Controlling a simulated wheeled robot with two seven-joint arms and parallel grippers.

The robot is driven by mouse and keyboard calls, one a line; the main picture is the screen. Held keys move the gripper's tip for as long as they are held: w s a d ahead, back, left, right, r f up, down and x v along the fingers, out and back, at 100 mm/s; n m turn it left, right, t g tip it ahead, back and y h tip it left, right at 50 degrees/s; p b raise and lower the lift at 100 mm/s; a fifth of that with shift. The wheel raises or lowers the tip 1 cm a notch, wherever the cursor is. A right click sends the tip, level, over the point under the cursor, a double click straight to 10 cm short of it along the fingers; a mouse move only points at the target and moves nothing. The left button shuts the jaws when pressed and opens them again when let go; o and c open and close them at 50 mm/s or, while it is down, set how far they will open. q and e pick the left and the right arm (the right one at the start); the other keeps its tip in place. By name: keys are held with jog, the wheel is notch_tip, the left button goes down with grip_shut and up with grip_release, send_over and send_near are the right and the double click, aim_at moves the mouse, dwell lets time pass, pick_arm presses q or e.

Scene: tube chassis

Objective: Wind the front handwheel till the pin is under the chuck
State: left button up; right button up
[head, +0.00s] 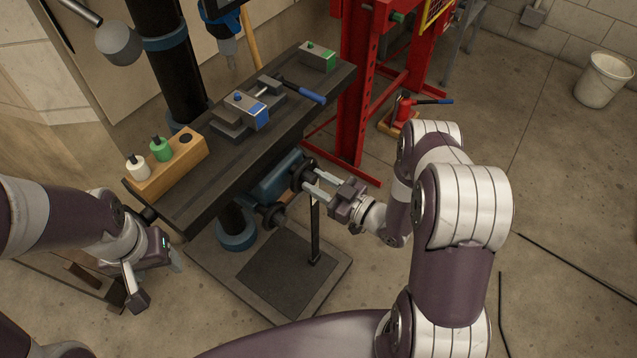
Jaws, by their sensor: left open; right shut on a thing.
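A dark handwheel (301,173) sits at the front of the machine, under the table edge. My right gripper (314,182) is shut at this wheel, apparently on its rim or grip; the exact contact is too small to tell. A blue pin (238,97) stands on a grey block with a blue face (252,112), in a vise on the black table (205,190). The chuck (228,46), below the blue and dark head at the top, is partly cut off; the pin appears nearer to me than it. My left gripper (155,279) is open and empty at the lower left.
A second dark wheel (270,215) is below and left. A wooden rack (168,165) with white and green pieces is at the table's left end; a green-faced block (317,57) is at its far end. A blue-handled crank (304,92) and red frame (355,80) are near.

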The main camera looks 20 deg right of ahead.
jog(key=n, duration=0.4)
jog(key=shift+f+n+b, duration=0.1)
jog(key=shift+n+b, duration=0.2)
jog(key=shift+b, duration=0.05)
jog(key=n, duration=0.3)
jog(key=shift+n+b, duration=0.3)
jog(key=shift+b, duration=0.05)
jog(key=n, duration=0.3)
jog(key=shift+n+b, duration=0.3)
jog(key=shift+b, duration=0.1)
jog(key=n+b, duration=0.1)
jog(key=n, duration=0.2)
jog(key=shift+n, duration=0.3)
jog(key=n+b, duration=0.1)
jog(key=n, duration=0.2)
jog(key=shift+n, duration=0.4)
jog(key=n+b, duration=0.2)
jog(key=n, duration=0.1)
jog(key=shift+n, duration=0.3)
jog(key=n+b, duration=0.1)
jog(key=n, duration=0.2)
jog(key=shift+b, duration=0.35)
jog(key=shift+n+b, duration=0.8)
jog(key=shift+n, duration=0.8)
